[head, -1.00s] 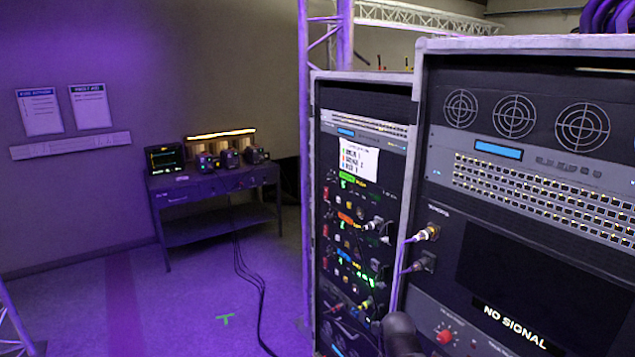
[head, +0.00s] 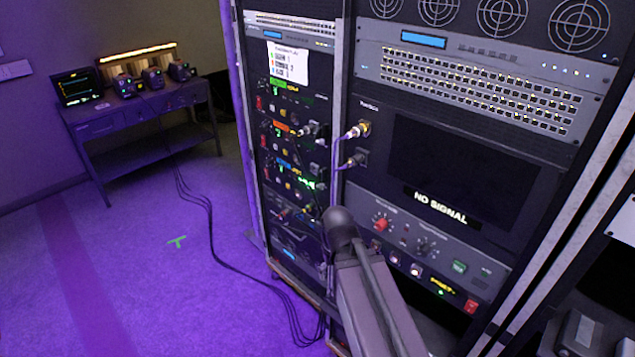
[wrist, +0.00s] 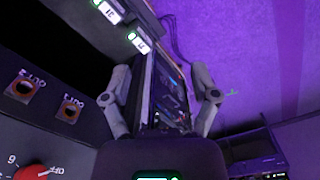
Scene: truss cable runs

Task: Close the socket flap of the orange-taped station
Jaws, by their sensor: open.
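The orange-taped station is the row with the orange tape (head: 281,126) in the left rack, between a green-taped row above and a blue-taped row below. A silvery plug (head: 310,129) sticks out at the right of its row. The socket flap is too small to make out, so I cannot tell how it stands. My gripper (wrist: 160,78) is open and empty in the wrist view, its two fingers wide apart. The left rack's dark front shows beyond and between the fingers, at a steep angle. My gripper's fingers do not show in the head view.
The right rack (head: 345,200) stands close beside the left one, with cabled plugs (head: 358,130) jutting out. Two ringed sockets (wrist: 70,108) show left of my gripper. Black cables (head: 211,235) lie on the floor. A workbench (head: 140,110) stands behind left, with open floor before it.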

